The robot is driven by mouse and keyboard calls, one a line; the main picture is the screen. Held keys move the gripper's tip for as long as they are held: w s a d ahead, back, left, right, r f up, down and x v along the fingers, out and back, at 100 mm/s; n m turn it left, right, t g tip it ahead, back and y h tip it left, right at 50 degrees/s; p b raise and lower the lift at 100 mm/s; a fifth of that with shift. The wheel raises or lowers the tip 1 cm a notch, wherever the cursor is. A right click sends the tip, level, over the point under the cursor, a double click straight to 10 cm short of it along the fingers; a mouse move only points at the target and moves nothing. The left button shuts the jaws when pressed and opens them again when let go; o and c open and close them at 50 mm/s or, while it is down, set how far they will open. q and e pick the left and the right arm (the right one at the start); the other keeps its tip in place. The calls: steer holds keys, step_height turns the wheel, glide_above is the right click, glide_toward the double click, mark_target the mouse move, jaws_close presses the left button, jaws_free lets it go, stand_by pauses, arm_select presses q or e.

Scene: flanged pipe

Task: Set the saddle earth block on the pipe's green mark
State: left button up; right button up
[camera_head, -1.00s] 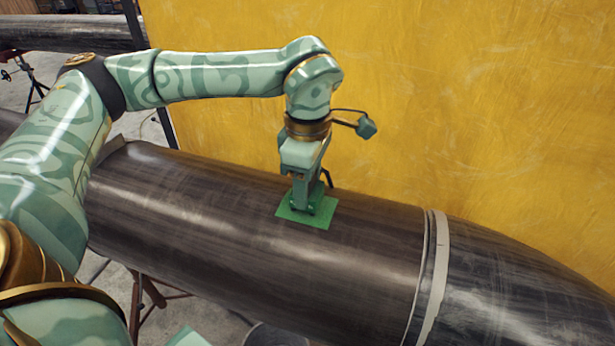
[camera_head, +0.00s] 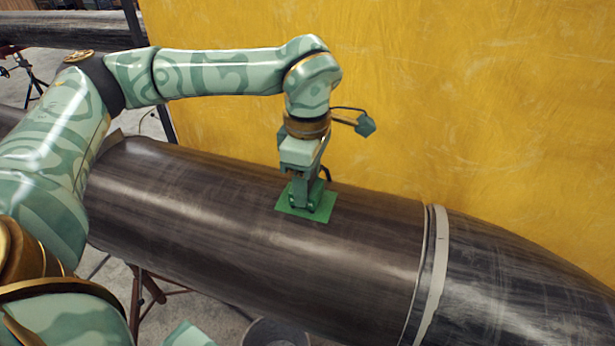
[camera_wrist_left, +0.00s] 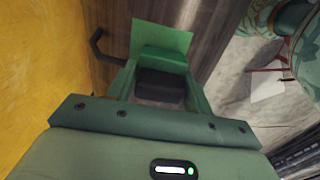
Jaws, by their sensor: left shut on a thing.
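The green mark (camera_head: 322,209) is a flat patch on top of the dark pipe (camera_head: 220,230). My left gripper (camera_head: 305,203) points down at it, with its fingertips over the patch. In the left wrist view the gripper (camera_wrist_left: 160,88) is shut on the saddle earth block (camera_wrist_left: 160,86), which shows a dark face and a green part between the fingers. A black bent handle (camera_wrist_left: 97,45) sticks out beside it. The green mark (camera_wrist_left: 172,36) shows past the block. In the head view the fingers mostly hide the block; whether it touches the pipe, I cannot tell. My right gripper is not in view.
A yellow wall (camera_head: 450,110) stands close behind the pipe. A pale band (camera_head: 437,262) rings the pipe to the right of the mark. A bucket (camera_head: 275,333) stands on the floor in front. Another pipe (camera_head: 70,30) lies at the far left.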

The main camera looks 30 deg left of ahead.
arm_select(q)
steer(key=shift+f, duration=0.1)
steer(key=o, duration=1.1)
steer(key=shift+c, duration=0.2)
step_height(320, 180, up, 25)
steer(key=p, duration=1.2)
steer(key=shift+r+p, duration=0.2)
steer(key=shift+p, duration=0.1)
steer(key=shift+f, duration=0.1)
